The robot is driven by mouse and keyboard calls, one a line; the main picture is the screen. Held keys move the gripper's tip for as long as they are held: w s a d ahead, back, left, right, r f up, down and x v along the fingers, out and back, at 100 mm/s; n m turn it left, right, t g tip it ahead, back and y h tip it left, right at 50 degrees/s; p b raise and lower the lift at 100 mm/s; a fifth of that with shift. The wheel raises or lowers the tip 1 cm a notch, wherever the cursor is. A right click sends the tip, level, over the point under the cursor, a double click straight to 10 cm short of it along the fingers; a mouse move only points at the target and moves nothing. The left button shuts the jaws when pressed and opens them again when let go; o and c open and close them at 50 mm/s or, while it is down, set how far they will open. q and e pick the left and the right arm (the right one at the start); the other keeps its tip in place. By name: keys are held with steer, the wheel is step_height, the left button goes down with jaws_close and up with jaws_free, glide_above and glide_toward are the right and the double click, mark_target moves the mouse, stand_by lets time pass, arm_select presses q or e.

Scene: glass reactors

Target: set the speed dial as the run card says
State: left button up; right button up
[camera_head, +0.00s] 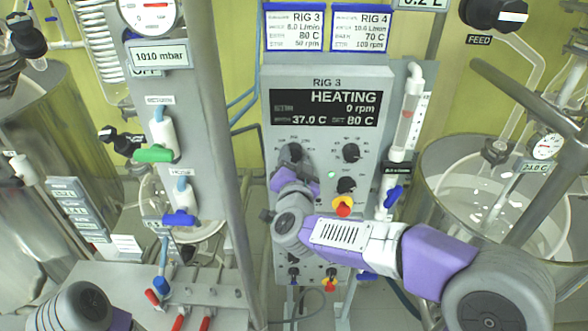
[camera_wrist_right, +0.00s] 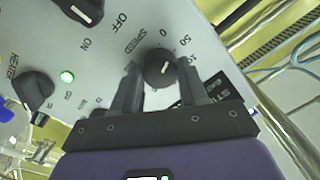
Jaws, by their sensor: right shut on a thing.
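The rig 3 panel (camera_head: 273,110) stands mid-picture in the head view. Its display (camera_head: 325,108) reads HEATING, 0 rpm, 37.0 C, SET 80 C. The RIG 3 run card (camera_head: 294,31) above reads 80 C and 50 rpm. The dark round speed dial (camera_wrist_right: 160,66) has a white pointer mark and printed 0 and 50 beside it. My right gripper (camera_wrist_right: 160,88) is shut on this dial, a finger on each side. In the head view my right gripper (camera_head: 294,172) reaches the panel's left dial (camera_head: 292,152) and partly covers it. My left gripper is not in view.
A RIG 4 card (camera_head: 360,29) reads 100 rpm. Other knobs (camera_head: 351,153) and a red-yellow stop button (camera_head: 343,206) are close right of the gripper. A grey post with green (camera_head: 153,155) and blue (camera_head: 179,220) valve handles stands left. A glass vessel (camera_head: 480,200) stands right.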

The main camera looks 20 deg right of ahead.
steer(key=shift+m+b, duration=1.85)
steer(key=shift+m, duration=0.25)
steer(key=o, duration=1.1)
steer(key=shift+c, duration=0.2)
